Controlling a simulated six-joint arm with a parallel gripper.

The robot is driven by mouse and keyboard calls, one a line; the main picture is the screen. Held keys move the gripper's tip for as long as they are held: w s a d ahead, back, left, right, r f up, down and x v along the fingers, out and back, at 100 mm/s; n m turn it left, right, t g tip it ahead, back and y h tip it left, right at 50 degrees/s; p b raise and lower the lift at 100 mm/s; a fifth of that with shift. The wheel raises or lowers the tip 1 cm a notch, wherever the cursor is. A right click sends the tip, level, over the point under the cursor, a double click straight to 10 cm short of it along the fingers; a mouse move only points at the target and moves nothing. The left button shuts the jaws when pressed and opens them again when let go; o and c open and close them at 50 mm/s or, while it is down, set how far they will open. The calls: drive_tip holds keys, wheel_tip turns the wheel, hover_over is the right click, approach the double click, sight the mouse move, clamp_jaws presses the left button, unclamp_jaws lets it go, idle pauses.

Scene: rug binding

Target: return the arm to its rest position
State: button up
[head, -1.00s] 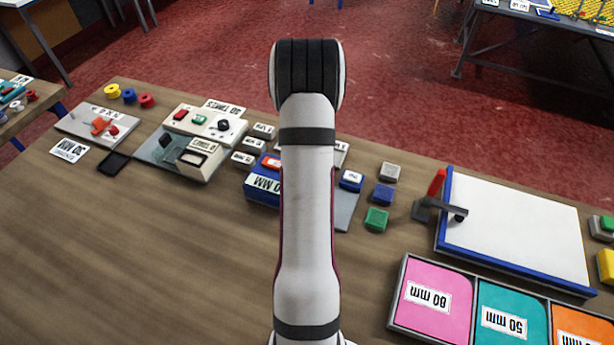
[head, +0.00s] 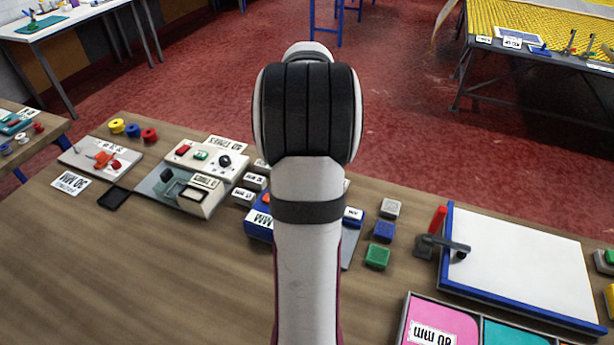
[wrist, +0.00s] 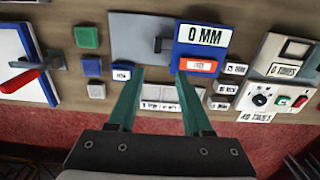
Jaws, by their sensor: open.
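My gripper (wrist: 160,73) shows in the wrist view with its two green fingers apart and nothing between them. It is above the workbench, over a blue unit with a "0 MM" label (wrist: 204,34) and an orange button; no contact is visible. In the head view my own white arm with its black elbow rises through the middle. The gripper is hidden there behind the arm, and the arm also covers part of the blue unit (head: 257,226).
The workbench (head: 160,270) has clear wood at front left. A white board with a blue frame and red-handled clamp (head: 525,262) lies at right, beside a tray of coloured cards (head: 405,330). Green, blue and grey blocks (head: 383,231) sit between. A control box (head: 207,160) stands left of the arm.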

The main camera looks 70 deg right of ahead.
drive_tip(key=w+a+r+n, duration=0.35)
drive_tip(key=w+a, duration=0.35)
drive_tip(key=a, duration=0.6)
drive_tip(key=a+r+n+y, duration=0.15)
drive_tip(key=a+n, duration=0.35)
drive_tip(key=a, duration=1.2)
drive_tip(key=s+a+f+n, duration=0.2)
drive_tip(key=s+a+n, duration=0.2)
drive_tip(key=s+a, duration=0.5)
drive_tip(key=shift+a, duration=1.25)
